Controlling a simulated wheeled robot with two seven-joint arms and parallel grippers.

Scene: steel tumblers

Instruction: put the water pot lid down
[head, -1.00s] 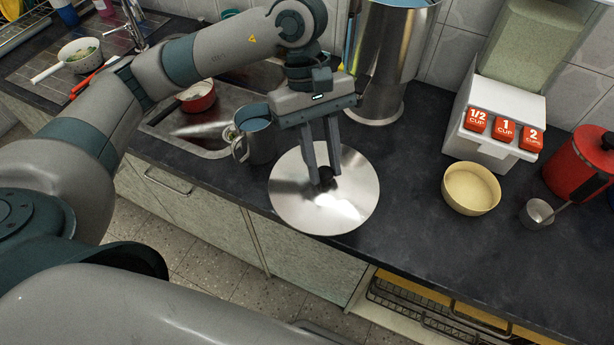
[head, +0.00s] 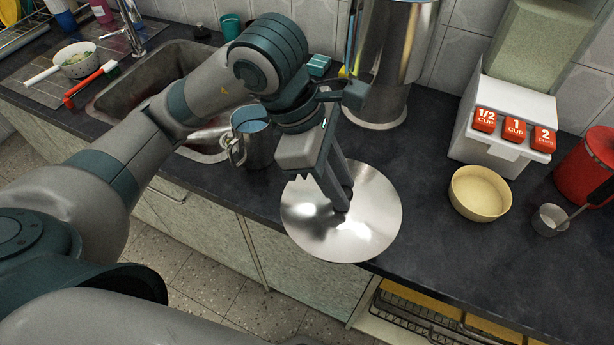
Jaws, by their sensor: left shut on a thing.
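The water pot lid (head: 370,220) is a round, shiny steel disc near the front edge of the dark counter. My left gripper (head: 342,203) is above it, with its fingers shut on the dark knob at the lid's middle. The knob is mostly hidden by the fingers. The lid looks roughly level; I cannot tell whether it touches the counter. The tall steel water pot (head: 385,70) stands behind, against the tiled wall, its top cut off by the frame. My right gripper is not in view.
A steel mug (head: 256,148) stands just left of the lid, by the sink (head: 150,95). A yellow bowl (head: 480,193), a small steel cup (head: 549,220), a red canister (head: 585,165) and a rice dispenser (head: 500,125) are at the right. Counter between lid and bowl is clear.

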